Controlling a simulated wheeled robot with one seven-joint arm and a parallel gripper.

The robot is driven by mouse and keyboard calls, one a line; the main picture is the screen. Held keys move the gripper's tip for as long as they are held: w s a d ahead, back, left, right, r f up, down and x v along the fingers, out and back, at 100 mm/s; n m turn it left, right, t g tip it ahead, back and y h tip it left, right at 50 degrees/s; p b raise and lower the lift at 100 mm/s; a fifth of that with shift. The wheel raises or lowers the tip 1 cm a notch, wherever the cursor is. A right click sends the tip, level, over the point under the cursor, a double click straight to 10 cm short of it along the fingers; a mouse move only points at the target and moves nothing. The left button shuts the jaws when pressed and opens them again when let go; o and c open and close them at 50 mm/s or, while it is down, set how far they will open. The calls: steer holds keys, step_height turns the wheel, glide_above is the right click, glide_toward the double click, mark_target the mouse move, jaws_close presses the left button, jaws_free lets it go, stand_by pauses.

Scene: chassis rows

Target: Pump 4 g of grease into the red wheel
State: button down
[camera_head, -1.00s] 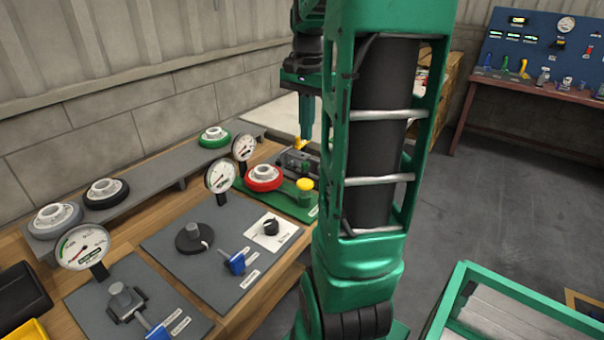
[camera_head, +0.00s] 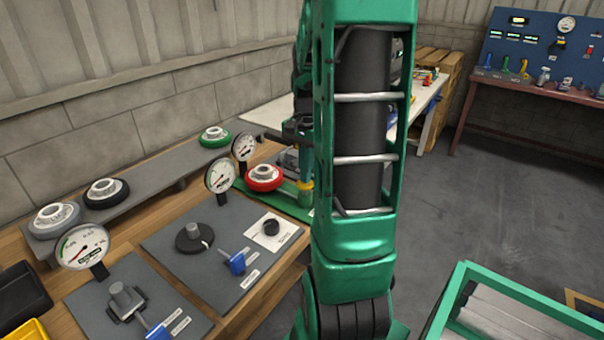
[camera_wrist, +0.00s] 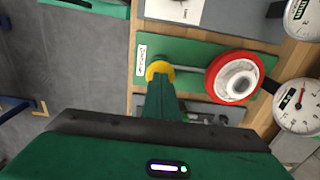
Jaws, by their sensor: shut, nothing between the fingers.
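The red wheel (camera_head: 264,175) with a pale hub lies on a green plate (camera_head: 287,203) on the wooden bench. It also shows in the wrist view (camera_wrist: 233,78), joined by a thin rod or pipe to the yellow pump knob (camera_wrist: 158,68). My gripper (camera_wrist: 161,82) is shut and empty, pointing down with its tips at the knob. It looks to be touching or just above the knob; I cannot tell which. In the head view my gripper (camera_head: 305,176) hides most of the knob. A dial gauge (camera_wrist: 301,105) stands beside the red wheel, its reading too small to tell.
Green (camera_head: 214,137), black (camera_head: 106,193) and grey (camera_head: 55,219) wheels sit on a grey shelf. A grey panel (camera_head: 205,240) with knobs and a blue handle lies in front of the green plate. Other dial gauges (camera_head: 82,247) stand nearby.

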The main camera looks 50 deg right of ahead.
stand_by(0.3)
steer(key=shift+s+a+f, duration=0.1)
steer(key=shift+f, duration=1.4)
steer(key=shift+r, duration=0.1)
step_height(320, 180, up, 14)
steer(key=r, duration=0.2)
steer(key=shift+w+r, duration=0.2)
steer(key=shift+r, duration=0.15)
